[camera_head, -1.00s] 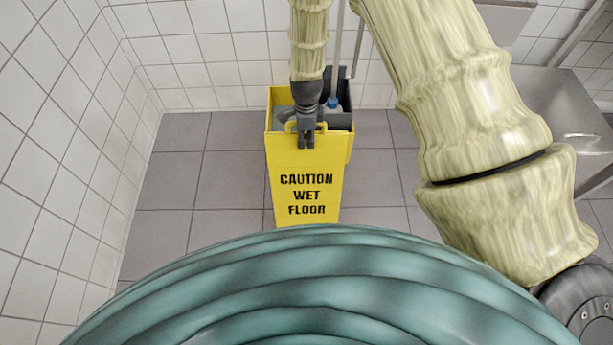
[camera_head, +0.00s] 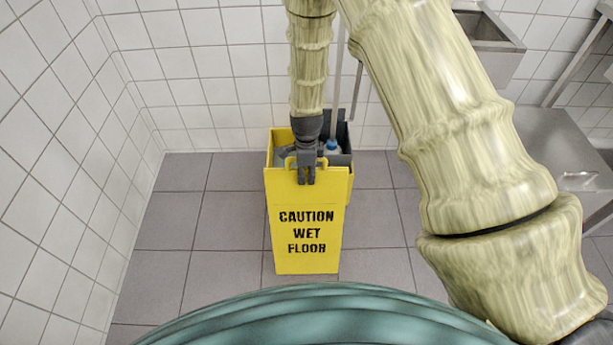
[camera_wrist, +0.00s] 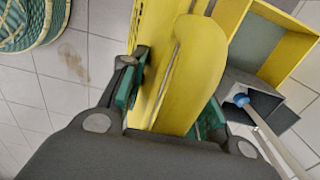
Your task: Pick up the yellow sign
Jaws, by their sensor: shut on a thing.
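The yellow sign (camera_head: 307,230) reads "CAUTION WET FLOOR" and stands upright in front of a yellow mop bucket in the head view. My gripper (camera_head: 306,178) is shut on the top of the sign, at its handle. In the wrist view the yellow sign (camera_wrist: 188,75) lies between the two green-padded fingers of my gripper (camera_wrist: 170,110). Whether the sign's lower edge touches the floor is hard to tell.
A steel counter (camera_head: 560,150) is at the right. Tiled walls close the left and back. Grey floor (camera_head: 225,230) is free on the left.

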